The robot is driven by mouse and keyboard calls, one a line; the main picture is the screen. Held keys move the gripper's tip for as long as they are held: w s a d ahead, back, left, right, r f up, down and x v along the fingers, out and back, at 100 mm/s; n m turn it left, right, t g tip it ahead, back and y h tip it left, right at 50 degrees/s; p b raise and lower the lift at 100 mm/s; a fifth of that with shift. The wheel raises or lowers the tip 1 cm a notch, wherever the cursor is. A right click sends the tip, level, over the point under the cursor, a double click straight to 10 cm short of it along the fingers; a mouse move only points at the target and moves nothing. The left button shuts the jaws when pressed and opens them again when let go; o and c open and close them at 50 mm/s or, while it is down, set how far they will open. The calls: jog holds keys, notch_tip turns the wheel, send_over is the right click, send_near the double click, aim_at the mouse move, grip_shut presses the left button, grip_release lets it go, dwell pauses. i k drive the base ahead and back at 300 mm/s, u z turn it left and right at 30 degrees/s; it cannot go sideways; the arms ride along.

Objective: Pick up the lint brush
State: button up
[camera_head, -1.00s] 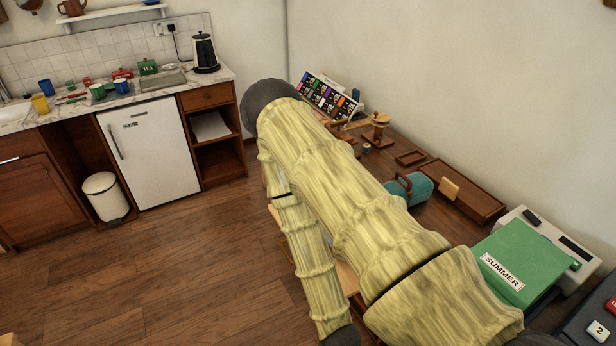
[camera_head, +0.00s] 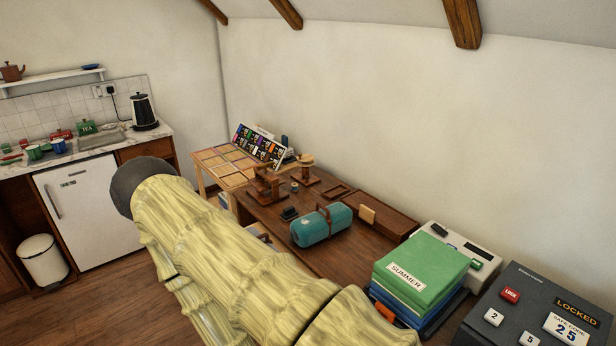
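I cannot make out a lint brush for certain in the head view. A small dark object (camera_head: 289,213) lies on the brown desk (camera_head: 345,259), left of a teal rolled bundle (camera_head: 322,225) with a brown strap; it is too small to identify. A small tan block (camera_head: 367,214) rests against the front of a long wooden box (camera_head: 385,213) on the same desk. My arm, in a pale yellow sleeve, crosses the lower middle of the view and hides part of the desk's near side. My gripper is not in view.
Green and blue boxes marked SUMMER (camera_head: 420,270) stand beside a dark panel reading LOCKED (camera_head: 545,310). Wooden stands (camera_head: 268,185) and a colour chart (camera_head: 259,145) are further back. A white fridge (camera_head: 92,210) and bin (camera_head: 43,260) stand left. Some floor is clear there.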

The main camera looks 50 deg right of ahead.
aim_at(290, 213)
jog(key=k, duration=0.4)
jog(key=z, duration=1.25)
jog(key=i, duration=0.4)
jog(key=u, duration=0.05)
